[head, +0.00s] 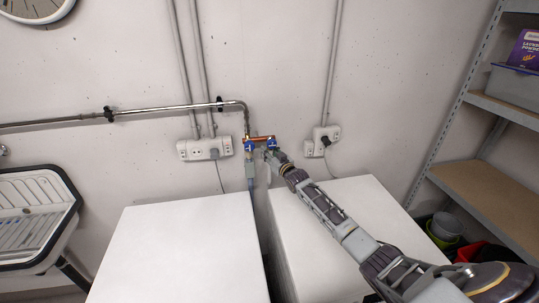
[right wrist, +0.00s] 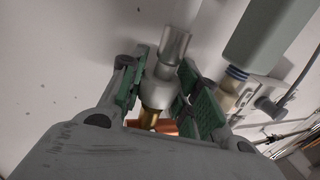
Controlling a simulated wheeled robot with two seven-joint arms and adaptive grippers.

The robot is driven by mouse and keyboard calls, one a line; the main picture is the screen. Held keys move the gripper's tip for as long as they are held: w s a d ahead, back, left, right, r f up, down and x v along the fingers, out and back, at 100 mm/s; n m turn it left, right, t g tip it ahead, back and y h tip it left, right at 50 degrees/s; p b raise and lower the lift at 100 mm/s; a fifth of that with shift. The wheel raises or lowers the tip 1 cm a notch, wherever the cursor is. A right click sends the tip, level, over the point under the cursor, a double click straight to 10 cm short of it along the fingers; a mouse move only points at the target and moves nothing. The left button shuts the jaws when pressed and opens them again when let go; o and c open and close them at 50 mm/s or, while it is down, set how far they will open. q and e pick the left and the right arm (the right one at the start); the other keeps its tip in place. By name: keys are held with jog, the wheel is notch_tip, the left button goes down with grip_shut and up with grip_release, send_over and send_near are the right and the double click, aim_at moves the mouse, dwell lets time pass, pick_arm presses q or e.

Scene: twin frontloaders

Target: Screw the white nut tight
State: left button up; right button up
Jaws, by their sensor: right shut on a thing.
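The white nut (right wrist: 157,92) is a pale collar in the right wrist view, below a grey hose end (right wrist: 174,44) and against a brass fitting (right wrist: 151,114). My right gripper (right wrist: 164,76) has its green-padded fingers on both sides of the nut and is shut on it. In the head view, my right gripper (head: 271,153) is at the right tap, just under its blue handle (head: 272,144), and hides the nut there. A second blue handle (head: 249,146) is on the left tap. A copper pipe (head: 261,138) joins the taps. My left gripper is out of view.
Two white-topped machines, left (head: 185,245) and right (head: 345,215), stand below with a narrow gap between them. Sockets (head: 205,149) and shelves (head: 490,190) flank the space.

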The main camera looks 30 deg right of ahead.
jog(key=shift+a+r+n+y+b, duration=0.1)
jog(key=shift+r+n+y+b, duration=0.15)
jog(key=shift+y+b, duration=0.2)
jog(key=shift+f+n+y+b, duration=0.25)
jog(key=shift+n+y+b, duration=0.2)
jog(key=shift+y+b, duration=0.2)
jog(key=shift+a+r+n+y+b, duration=0.1)
jog(key=shift+a+n+y+b, duration=0.05)
jog(key=shift+n+y+b, duration=0.2)
jog(key=shift+f+g+y+b, duration=0.2)
jog(key=shift+g+y+b, duration=0.1)
jog(key=shift+y+b, duration=0.25)
jog(key=o, duration=0.9)
jog(key=shift+s, duration=0.1)
jog(key=shift+c, duration=0.2)
jog(key=shift+r, duration=0.1)
